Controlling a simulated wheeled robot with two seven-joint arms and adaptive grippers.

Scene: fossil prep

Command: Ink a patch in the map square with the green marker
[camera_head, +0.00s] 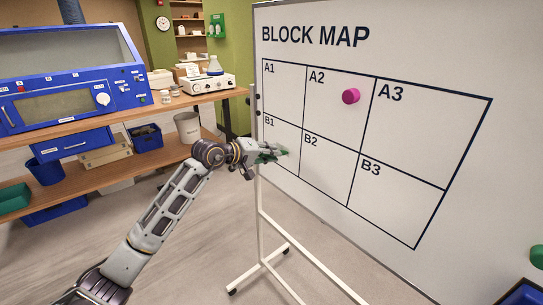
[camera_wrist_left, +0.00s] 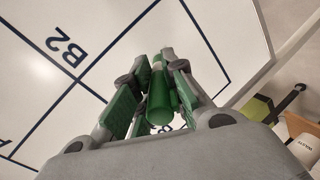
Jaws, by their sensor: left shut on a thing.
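The whiteboard (camera_head: 440,265) carries a BLOCK MAP grid of squares labelled A1 to A3 above B1 to B3. My left gripper (camera_head: 270,153) is in front of square B1 (camera_head: 283,136) at the map's left side. In the left wrist view, the left gripper (camera_wrist_left: 155,88) is shut on the green marker (camera_wrist_left: 160,98), which lies between its green pads and points toward the board. I cannot tell whether its tip touches the board. Square B2 (camera_head: 325,165) shows beside the gripper, and its label is also in the wrist view. My right gripper is not in view.
A magenta round magnet (camera_head: 351,96) sits in square A2. A green round object (camera_head: 537,257) is at the right edge, above a blue bin (camera_head: 524,293). A wooden bench (camera_head: 120,108) with a blue cabinet (camera_head: 70,70) stands at left. The board's white stand (camera_head: 262,225) has wheels.

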